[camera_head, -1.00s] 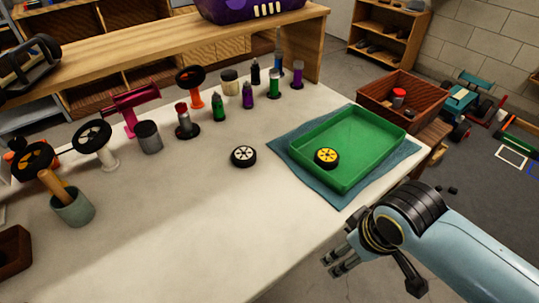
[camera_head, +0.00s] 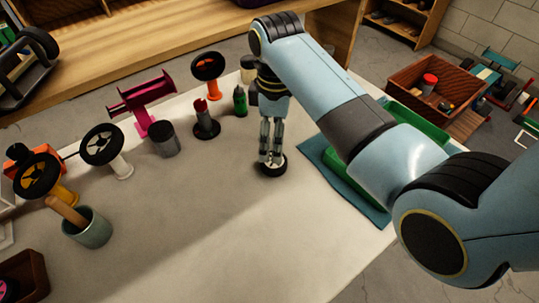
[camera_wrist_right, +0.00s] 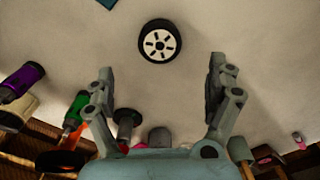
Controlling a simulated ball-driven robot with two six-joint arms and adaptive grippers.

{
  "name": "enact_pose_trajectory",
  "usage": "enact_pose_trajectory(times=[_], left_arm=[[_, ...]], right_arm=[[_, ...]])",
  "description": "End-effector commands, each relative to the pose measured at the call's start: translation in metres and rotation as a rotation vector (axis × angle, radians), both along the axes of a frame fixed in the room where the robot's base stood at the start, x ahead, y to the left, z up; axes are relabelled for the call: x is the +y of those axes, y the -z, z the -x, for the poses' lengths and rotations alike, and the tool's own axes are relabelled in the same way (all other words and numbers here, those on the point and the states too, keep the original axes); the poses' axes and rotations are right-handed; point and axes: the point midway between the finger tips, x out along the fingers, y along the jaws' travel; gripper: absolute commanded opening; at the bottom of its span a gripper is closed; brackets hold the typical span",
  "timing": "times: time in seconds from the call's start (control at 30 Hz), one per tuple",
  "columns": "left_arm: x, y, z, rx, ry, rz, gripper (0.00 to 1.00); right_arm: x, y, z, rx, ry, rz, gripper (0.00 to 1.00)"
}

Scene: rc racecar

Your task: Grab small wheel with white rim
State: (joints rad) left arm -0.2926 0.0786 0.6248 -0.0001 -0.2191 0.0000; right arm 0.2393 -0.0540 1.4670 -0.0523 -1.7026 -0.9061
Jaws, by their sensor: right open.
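The small black wheel with a white rim (camera_head: 273,173) lies flat on the table. In the right wrist view the small wheel (camera_wrist_right: 160,41) shows whole, ahead of the fingertips and roughly centred between them. My right gripper (camera_head: 271,156) points down at the wheel and covers part of it in the head view. In the wrist view my right gripper (camera_wrist_right: 161,68) is open, with nothing between its fingers. My left gripper is not in view.
A green tray (camera_head: 421,123) on a blue mat (camera_head: 372,209) is partly hidden behind my right arm. The front table is clear.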

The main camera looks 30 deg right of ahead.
Motion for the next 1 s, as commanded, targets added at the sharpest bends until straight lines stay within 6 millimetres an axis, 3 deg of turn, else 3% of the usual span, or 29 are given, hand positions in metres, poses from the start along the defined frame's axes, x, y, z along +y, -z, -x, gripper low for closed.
enact_pose_trajectory(times=[0.1,0.27,0.6,0.87,1.0], left_arm=[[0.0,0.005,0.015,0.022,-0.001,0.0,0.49],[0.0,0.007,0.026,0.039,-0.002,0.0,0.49],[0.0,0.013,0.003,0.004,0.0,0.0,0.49],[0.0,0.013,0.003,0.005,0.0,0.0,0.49],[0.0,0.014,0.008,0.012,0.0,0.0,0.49]], right_arm=[[0.0,0.022,0.001,0.001,0.001,0.0,0.88],[0.0,0.035,0.0,-0.001,0.003,0.001,0.88],[0.0,0.082,-0.002,-0.001,0.003,0.001,0.88],[0.0,0.086,-0.002,-0.003,0.004,0.001,0.88],[0.0,0.086,-0.002,-0.003,0.004,0.001,0.74]])
